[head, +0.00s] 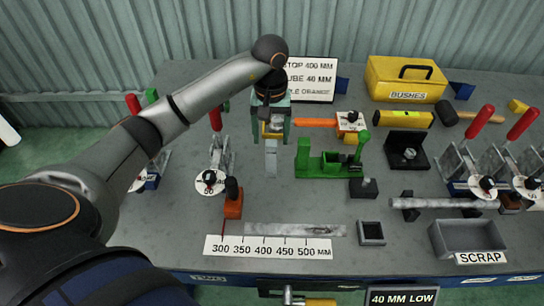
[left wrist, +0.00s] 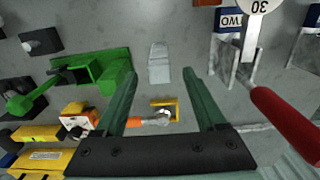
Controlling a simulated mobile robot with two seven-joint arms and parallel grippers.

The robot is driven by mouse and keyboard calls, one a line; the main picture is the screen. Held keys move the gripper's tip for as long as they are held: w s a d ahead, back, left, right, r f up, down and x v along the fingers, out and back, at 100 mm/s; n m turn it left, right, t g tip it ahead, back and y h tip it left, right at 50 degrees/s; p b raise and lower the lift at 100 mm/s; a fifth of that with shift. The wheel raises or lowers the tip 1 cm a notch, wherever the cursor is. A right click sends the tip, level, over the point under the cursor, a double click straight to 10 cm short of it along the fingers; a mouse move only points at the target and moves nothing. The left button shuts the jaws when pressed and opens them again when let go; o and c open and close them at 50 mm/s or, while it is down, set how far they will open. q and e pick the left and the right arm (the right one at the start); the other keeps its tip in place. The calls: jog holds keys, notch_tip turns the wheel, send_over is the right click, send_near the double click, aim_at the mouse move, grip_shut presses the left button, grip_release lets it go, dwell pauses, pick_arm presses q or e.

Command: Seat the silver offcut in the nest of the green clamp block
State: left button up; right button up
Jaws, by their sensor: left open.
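The silver offcut (head: 271,160) is a short pale metal block on the grey table; it also shows in the left wrist view (left wrist: 159,64). The green clamp block (head: 330,164) stands to its right, with an upright green handle at its right end; in the left wrist view it is at the left (left wrist: 108,74). The inside of its nest is hard to make out. My left gripper (head: 274,143) is open, its green fingers pointing down just behind the offcut. In the left wrist view the offcut appears just beyond the gap between the fingertips (left wrist: 160,74). My right gripper is not in view.
An orange-handled tool (head: 315,123) lies behind the clamp block. A red-handled toggle clamp (head: 217,165) stands left of the offcut. A long metal bar (head: 295,229) and a ruler (head: 268,247) lie in front. A scrap tray (head: 440,240) is at right.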

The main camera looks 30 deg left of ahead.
aim_at(271, 151)
pick_arm(q)
jog(key=shift+w+f+p, duration=0.15)
jog(key=shift+f+p, duration=0.45)
jog(key=shift+f, duration=2.65)
grip_shut()
